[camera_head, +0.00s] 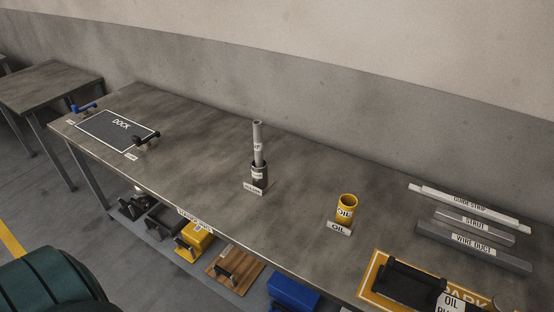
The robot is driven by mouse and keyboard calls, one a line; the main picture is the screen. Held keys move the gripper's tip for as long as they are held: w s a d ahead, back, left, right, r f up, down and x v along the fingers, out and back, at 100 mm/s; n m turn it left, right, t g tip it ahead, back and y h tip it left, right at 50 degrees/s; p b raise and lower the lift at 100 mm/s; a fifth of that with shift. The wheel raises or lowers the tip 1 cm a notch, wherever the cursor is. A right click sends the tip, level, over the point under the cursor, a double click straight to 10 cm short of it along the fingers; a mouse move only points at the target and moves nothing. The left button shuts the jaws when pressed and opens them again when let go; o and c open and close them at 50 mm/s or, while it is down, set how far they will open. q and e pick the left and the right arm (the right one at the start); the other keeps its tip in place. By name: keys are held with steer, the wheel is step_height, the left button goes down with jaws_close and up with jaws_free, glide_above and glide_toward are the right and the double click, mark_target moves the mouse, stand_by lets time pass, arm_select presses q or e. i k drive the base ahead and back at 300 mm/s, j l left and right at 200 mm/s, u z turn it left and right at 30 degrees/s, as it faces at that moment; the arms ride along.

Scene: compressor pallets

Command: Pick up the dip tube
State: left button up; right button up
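A slim grey tube (257,139), which looks like the dip tube, stands upright in a dark holder (260,176) near the middle of the workbench. It carries a small white label that is too small to read. Its lower end is hidden inside the holder. A white label plate (253,189) sits at the holder's foot. Neither of my grippers is in view.
The long grey workbench (300,215) has a DOCK mat (112,130) at left. A yellow oil cup (346,208), a wire duct (475,246), a strut and a PARK tray (368,275) are at right. A lower shelf holds several parts, including a blue block (292,293).

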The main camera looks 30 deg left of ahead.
mark_target(257, 123)
steer(key=j+z, duration=0.15)
steer(key=j, duration=0.4)
steer(key=j+z, duration=0.1)
steer(key=j, duration=0.4)
steer(key=j+z, duration=0.15)
steer(key=j, duration=0.4)
steer(key=k+j+z, duration=0.1)
steer(key=j, duration=0.4)
steer(key=k+j+z, duration=0.15)
steer(key=j, duration=0.4)
steer(key=j+z, duration=0.1)
steer(key=j, duration=0.4)
